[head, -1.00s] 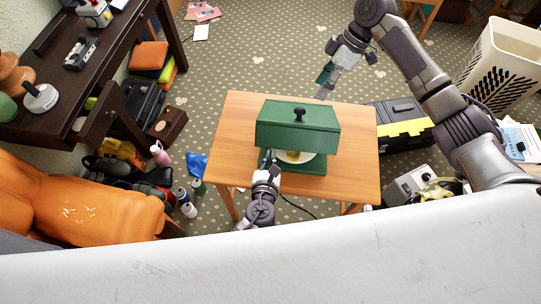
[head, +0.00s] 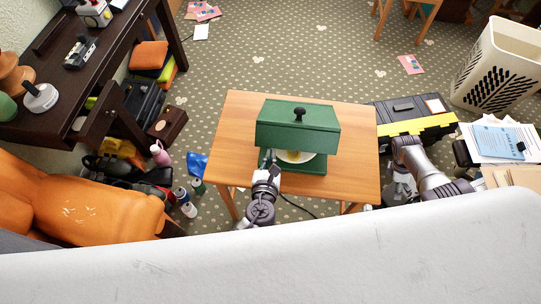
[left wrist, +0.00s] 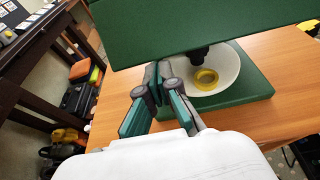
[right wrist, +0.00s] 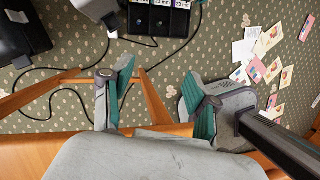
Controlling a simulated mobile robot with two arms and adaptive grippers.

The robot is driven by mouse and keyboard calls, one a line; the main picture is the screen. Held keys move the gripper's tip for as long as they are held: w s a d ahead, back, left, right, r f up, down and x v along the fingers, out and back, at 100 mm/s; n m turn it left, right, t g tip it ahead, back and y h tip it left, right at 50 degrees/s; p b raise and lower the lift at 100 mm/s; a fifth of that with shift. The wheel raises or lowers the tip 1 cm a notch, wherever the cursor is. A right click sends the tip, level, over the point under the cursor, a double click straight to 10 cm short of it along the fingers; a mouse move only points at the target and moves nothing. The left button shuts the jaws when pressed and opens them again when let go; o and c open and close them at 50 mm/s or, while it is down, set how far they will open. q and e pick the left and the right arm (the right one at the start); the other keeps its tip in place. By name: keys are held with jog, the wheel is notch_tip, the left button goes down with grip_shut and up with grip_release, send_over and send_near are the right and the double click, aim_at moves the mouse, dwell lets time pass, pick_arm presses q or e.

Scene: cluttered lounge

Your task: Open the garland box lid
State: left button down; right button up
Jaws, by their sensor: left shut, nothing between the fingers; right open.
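A green box-like thing (head: 298,122) stands on the wooden table, with a black knob on its broad upper part. It is the only likely garland box I see; no garland shows. Below the upper part, a white dish (left wrist: 228,75) with a yellow ring (left wrist: 206,80) sits on a green base (left wrist: 250,98). My left gripper (head: 266,158) is at the front left of the base, under the upper part's front edge. Its fingers (left wrist: 157,82) are shut and empty; contact is unclear. My right gripper (right wrist: 157,78) is open and empty, low beyond the table's right side.
The wooden table (head: 355,165) has clear room left and right of the green thing. A black and yellow case (head: 420,125) stands right of the table. An orange armchair (head: 80,195) and bottles (head: 189,209) are to the left. Cables (right wrist: 90,65) lie on the floor.

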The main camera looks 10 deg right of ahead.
jog(key=s+a+f+n+t+h, duration=0.1)
jog(key=s+a+f+n, duration=0.1)
jog(key=s+f, duration=0.7)
jog(key=s+a+f+n+h, duration=0.1)
jog(key=s+f, duration=0.3)
jog(key=s, duration=0.8)
jog(key=s+a+m+t+y+p, duration=0.1)
jog(key=s+a+m, duration=0.1)
jog(key=a+m, duration=0.2)
jog(key=s+a+m+t+y+p, duration=0.1)
jog(key=s+a+m+y, duration=0.1)
jog(key=a, duration=0.9)
jog(key=s+a+m+t+y+p, duration=0.1)
jog(key=s+a+m, duration=0.2)
jog(key=a+m, duration=0.4)
jog(key=shift+s+a+f+y+p, duration=0.15)
jog(key=shift+s+a+y+p, duration=0.15)
jog(key=shift+a+p, duration=0.15)
